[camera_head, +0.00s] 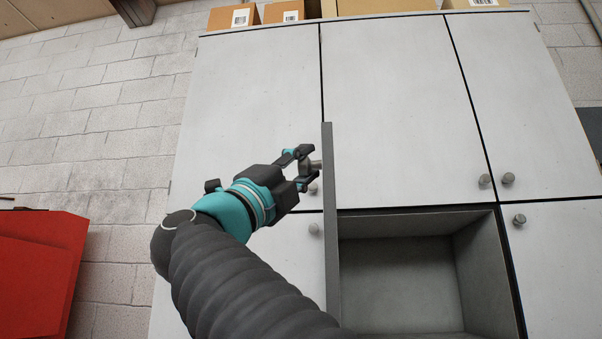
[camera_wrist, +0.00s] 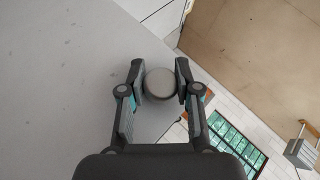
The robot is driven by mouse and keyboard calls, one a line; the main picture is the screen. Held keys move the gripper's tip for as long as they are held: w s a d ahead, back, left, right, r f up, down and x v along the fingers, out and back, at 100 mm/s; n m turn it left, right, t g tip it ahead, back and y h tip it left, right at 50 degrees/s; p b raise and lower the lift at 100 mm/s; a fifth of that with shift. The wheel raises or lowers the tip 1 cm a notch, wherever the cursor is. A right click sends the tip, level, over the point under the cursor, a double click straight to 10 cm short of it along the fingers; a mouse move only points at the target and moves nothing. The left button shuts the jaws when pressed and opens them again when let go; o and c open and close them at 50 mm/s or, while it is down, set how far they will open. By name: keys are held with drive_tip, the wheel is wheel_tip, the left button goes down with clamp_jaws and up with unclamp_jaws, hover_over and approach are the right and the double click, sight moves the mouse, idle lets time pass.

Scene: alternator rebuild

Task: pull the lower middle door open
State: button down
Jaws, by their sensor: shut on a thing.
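The lower middle door (camera_head: 331,230) of the grey cabinet stands wide open, seen almost edge-on in the head view. Its face fills the left of the wrist view (camera_wrist: 60,80). My gripper (camera_head: 305,168) is at the upper part of this door, on its left side, shut on the round grey door knob (camera_head: 315,165). In the wrist view the knob (camera_wrist: 160,83) sits between the two finger pads of my gripper (camera_wrist: 161,76). The lower middle compartment (camera_head: 400,270) behind the door is open; the part of it that shows is empty.
The upper doors (camera_head: 390,110) and the lower right door (camera_head: 560,260) are shut, each with a round knob. The lower left door (camera_head: 300,255) is shut, partly hidden by my arm. Cardboard boxes (camera_head: 232,18) stand on top. A red object (camera_head: 40,275) stands at lower left.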

drive_tip(key=c, duration=0.8)
unclamp_jaws()
drive_tip(key=v, duration=1.2)
